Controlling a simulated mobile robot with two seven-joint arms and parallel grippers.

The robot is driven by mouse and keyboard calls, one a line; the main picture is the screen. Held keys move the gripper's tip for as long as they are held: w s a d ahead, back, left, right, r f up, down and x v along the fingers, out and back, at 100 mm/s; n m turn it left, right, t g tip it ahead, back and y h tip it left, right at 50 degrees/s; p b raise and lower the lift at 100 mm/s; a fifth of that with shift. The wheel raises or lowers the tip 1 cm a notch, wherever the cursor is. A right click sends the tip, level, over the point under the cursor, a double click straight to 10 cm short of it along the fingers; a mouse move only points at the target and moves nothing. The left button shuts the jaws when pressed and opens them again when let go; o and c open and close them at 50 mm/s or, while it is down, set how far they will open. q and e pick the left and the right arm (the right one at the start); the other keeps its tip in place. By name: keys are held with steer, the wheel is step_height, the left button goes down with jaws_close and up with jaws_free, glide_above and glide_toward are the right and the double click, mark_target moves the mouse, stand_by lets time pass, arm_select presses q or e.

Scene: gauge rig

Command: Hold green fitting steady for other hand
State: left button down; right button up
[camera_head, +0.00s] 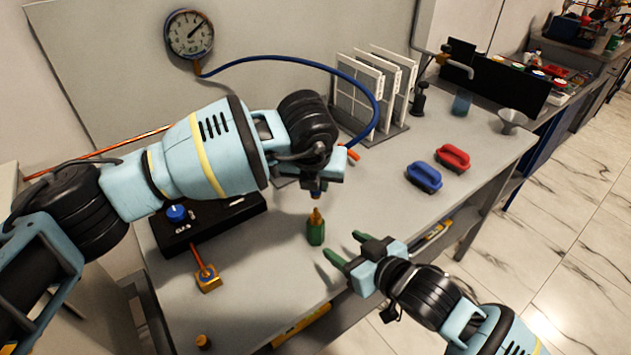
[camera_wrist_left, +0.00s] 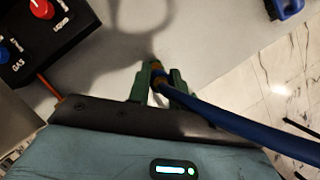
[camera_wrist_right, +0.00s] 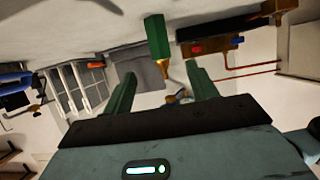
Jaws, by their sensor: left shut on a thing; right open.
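The green fitting (camera_head: 316,232) stands upright on the grey bench with its brass tip up, held by neither gripper. My right gripper (camera_head: 343,246) is open and empty just right of it. In the right wrist view the green fitting (camera_wrist_right: 158,38) appears inverted, ahead of the spread green fingers (camera_wrist_right: 160,85). My left gripper (camera_head: 317,184) is above the fitting, shut on the brass end of the blue hose (camera_head: 345,76). The left wrist view shows this hose end (camera_wrist_left: 156,76) between the fingers. The brass end and the fitting's tip are apart.
A gauge (camera_head: 190,35) is on the back panel with the hose attached. A black control box (camera_head: 215,222) and an orange-cabled block (camera_head: 207,279) are left. White panels in a rack (camera_head: 358,95) and blue (camera_head: 424,176) and red (camera_head: 453,158) brushes are right. The bench's front edge is close.

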arm_select(q)
steer(key=shift+t, duration=0.7)
steer(key=shift+s+r+p, duration=0.15)
steer(key=shift+r+p, duration=1.45)
steer(key=shift+r, duration=3.8)
step_height(320, 180, up, 2)
steer(key=shift+s, duration=0.1)
arm_select(e)
step_height(320, 180, up, 7)
arm_select(q)
steer(key=shift+a+f, duration=0.1)
arm_select(e)
steer(key=shift+f, duration=0.15)
